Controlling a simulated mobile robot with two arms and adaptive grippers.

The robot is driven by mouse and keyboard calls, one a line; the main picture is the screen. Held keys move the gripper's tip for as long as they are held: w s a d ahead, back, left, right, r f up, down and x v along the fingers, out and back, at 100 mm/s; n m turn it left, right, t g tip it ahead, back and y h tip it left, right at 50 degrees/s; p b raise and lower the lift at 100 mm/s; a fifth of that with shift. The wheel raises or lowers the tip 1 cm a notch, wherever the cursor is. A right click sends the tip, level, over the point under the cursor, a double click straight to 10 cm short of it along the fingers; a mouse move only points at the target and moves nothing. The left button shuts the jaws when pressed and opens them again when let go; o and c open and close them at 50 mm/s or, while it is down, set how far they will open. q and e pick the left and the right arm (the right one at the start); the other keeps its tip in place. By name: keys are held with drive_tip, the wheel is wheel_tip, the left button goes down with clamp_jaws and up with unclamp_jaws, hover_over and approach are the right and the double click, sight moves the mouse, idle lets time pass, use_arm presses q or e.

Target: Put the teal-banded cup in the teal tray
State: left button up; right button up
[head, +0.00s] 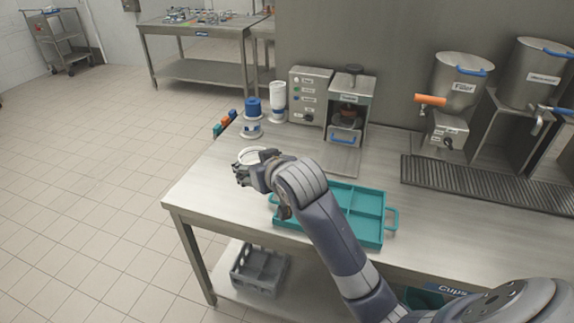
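The teal tray (376,243), with handles and divided compartments, lies on the steel counter. My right arm crosses in front of it and hides part of it. My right gripper (243,174) is over the counter's left part, beyond the tray's left end. A white round rim (251,154), apparently of a cup, shows right behind the gripper. Its body is mostly hidden, and no teal band shows on it. I cannot tell whether the fingers grip it. My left gripper is not in view.
On the steel counter (205,185), a blue-and-white item (252,110), a white bottle (277,95) and a steel machine (350,100) stand at the back. Steel dispensers (462,85) and a drip grate (480,183) are at right. A grey crate (258,270) sits on the lower shelf.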

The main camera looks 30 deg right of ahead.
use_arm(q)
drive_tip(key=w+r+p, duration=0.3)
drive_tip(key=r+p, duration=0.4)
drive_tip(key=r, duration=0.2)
use_arm(e)
drive_tip(key=shift+m+h, duration=0.4)
drive_tip(key=shift+m, duration=0.1)
drive_tip(key=d+f+b, duration=0.2)
drive_tip(key=d+f, duration=0.2)
drive_tip(key=f, duration=0.1)
drive_tip(key=w+d+f+b, duration=0.1)
drive_tip(key=d+f+b, duration=0.1)
drive_tip(key=d+f, duration=0.2)
drive_tip(key=w+d+f+b, duration=0.1)
drive_tip(key=d+f+b, duration=0.1)
drive_tip(key=d+f, duration=0.3)
wheel_tip(320, 180, down, 2)
drive_tip(key=shift+f+b, duration=1.25)
drive_tip(key=shift+f, duration=1.05)
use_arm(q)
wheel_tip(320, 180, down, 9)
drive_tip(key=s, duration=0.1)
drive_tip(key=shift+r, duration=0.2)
use_arm(e)
drive_tip(key=o, duration=1.2)
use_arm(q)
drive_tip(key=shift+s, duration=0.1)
use_arm(e)
drive_tip(key=shift+o, duration=0.2)
